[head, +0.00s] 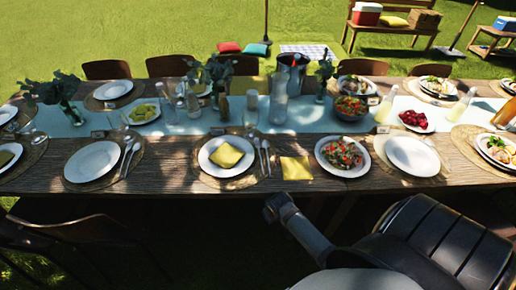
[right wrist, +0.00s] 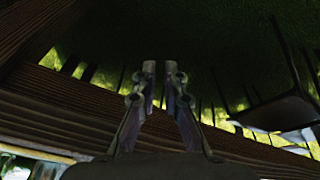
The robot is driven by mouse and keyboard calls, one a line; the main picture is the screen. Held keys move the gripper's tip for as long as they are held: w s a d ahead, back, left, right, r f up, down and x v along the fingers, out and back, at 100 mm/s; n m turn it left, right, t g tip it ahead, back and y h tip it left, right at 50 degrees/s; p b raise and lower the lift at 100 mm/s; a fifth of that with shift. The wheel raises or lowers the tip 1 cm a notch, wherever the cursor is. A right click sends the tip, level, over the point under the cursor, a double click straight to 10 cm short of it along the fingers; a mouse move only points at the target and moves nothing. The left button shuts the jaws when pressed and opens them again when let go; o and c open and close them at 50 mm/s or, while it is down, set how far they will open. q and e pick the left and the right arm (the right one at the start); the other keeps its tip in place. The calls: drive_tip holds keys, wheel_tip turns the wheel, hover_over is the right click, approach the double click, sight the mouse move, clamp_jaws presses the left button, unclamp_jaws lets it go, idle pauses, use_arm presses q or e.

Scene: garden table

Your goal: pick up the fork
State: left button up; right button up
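Two pieces of silver cutlery (head: 265,157) lie side by side on the table, right of the centre plate with a yellow napkin. Another pair (head: 130,158) lies right of the empty left plate. They are too small to tell which piece is a fork. My right gripper (right wrist: 160,75) shows in the right wrist view with its fingertips apart and nothing between them. It is below or beside the table edge, away from the cutlery. My left gripper is not in view.
The long wooden table (head: 170,178) holds plates, bowls, glasses, bottles and vases. A yellow napkin (head: 295,168) lies right of the centre cutlery. A dark chair (head: 75,245) stands at the near left. In the right wrist view, wooden slats (right wrist: 75,95) are close on the left.

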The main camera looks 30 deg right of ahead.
drive_tip(key=w+r, duration=0.2)
drive_tip(key=r, duration=0.4)
drive_tip(key=w+r, duration=0.3)
drive_tip(key=r, duration=0.4)
drive_tip(key=m, duration=0.4)
approach(260, 155)
drive_tip(key=shift+s+a+f+t+h+p, duration=0.1)
drive_tip(key=shift+s+f+t+h+p, duration=0.1)
drive_tip(key=shift+f, duration=0.3)
drive_tip(key=shift+s+a+f+t+h+p, duration=0.1)
drive_tip(key=shift+f+t+p, duration=0.1)
drive_tip(key=shift+f, duration=0.35)
drive_tip(key=shift+w+x, duration=0.15)
drive_tip(key=shift+x, duration=1.4)
drive_tip(key=shift+w+x, duration=0.15)
drive_tip(key=shift+x, duration=1.4)
drive_tip(key=shift+s+d+r, duration=0.1)
drive_tip(key=shift+r, duration=0.1)
clamp_jaws()
